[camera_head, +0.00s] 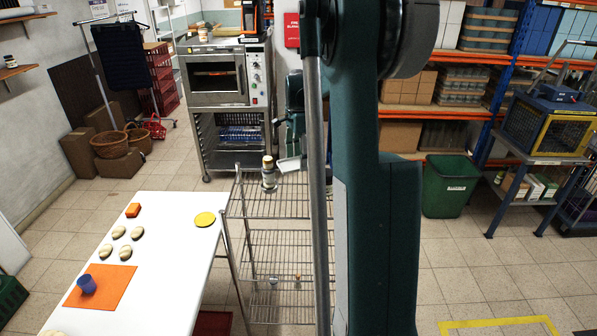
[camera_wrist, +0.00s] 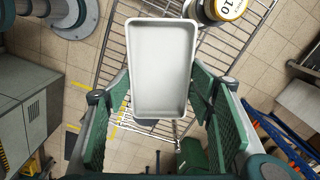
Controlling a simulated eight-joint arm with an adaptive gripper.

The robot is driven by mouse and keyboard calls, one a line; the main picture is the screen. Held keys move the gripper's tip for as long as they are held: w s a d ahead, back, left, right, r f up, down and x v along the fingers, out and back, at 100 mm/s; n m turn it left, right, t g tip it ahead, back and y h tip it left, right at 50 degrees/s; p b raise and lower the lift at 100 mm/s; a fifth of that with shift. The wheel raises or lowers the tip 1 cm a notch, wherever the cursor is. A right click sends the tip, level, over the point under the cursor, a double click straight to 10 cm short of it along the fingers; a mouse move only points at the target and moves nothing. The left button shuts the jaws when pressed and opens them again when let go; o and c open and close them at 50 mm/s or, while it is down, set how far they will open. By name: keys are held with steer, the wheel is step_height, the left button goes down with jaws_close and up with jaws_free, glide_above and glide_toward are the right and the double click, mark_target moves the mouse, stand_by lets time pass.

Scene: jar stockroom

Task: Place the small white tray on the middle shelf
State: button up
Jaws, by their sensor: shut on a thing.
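A small white tray (camera_wrist: 163,60) is held between the green fingers of my gripper (camera_wrist: 163,98) in the wrist view. The gripper is shut on the tray, and the wire shelf rack (camera_wrist: 245,45) lies below. In the head view, the tray (camera_head: 290,164) shows partly at the top level of the wire rack (camera_head: 262,208), close to a jar (camera_head: 268,180). My gripper (camera_head: 292,140) is small and partly hidden behind my arm there. The rack's middle shelf (camera_head: 275,244) has bare wires in its visible part. My arm hides the rack's right side.
The jar with a yellow-rimmed lid (camera_wrist: 228,8) is close to the tray's upper right. Small items (camera_head: 273,281) stand low in the rack. A white table (camera_head: 165,265) adjoins the rack's left side. An oven (camera_head: 217,75) stands behind, and a green bin (camera_head: 449,185) is right.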

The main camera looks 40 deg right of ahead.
mark_target(298, 165)
steer(key=shift+r, duration=1.6)
steer(key=shift+a, duration=0.1)
steer(key=a+f+n+b, duration=0.25)
steer(key=a+f, duration=0.45)
steer(key=a, duration=0.6)
steer(key=w+a+f+n+b, duration=0.15)
steer(key=a+f+n, duration=0.4)
steer(key=a, duration=0.75)
steer(key=s+a+f+n+b, duration=0.1)
steer(key=a+f+n+b, duration=0.15)
steer(key=a+f, duration=0.8)
steer(key=w+a+f+n+b, duration=0.2)
steer(key=a+f+n, duration=0.4)
steer(key=f, duration=0.3)
steer(key=w+a+f+n+b, duration=0.1)
steer(key=a+f+n, duration=0.5)
steer(key=f, duration=0.3)
steer(key=shift+w+a+f+b, duration=0.3)
steer(key=shift+w+f+b, duration=0.05)
steer(key=shift+w, duration=0.05)
